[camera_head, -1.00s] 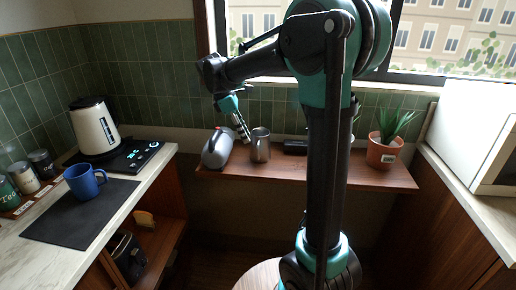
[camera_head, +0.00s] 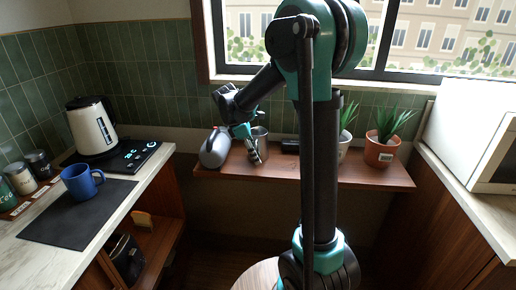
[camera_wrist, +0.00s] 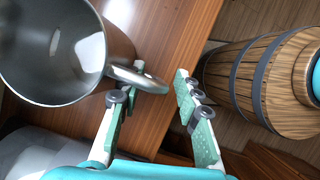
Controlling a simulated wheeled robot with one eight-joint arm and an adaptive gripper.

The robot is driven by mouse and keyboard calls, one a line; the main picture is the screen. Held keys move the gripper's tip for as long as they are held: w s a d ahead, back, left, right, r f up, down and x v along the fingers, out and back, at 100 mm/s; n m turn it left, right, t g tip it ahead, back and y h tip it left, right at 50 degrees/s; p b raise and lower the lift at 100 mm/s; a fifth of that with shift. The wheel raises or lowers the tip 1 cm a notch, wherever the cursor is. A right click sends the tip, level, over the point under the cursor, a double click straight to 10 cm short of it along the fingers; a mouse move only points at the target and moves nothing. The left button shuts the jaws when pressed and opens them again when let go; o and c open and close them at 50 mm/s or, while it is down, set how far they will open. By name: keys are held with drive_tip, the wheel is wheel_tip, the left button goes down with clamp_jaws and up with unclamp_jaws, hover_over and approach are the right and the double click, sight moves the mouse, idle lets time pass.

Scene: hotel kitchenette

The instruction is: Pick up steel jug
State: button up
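The left counter holds a kettle (camera_head: 93,127) and blue mug (camera_head: 82,182). A wooden barrel (camera_wrist: 250,85) is right in the wrist view.

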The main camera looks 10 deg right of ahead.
drive_tip(key=shift+c, duration=0.2)
clamp_jaws()
drive_tip(key=shift+r, duration=0.15)
idle(0.5)
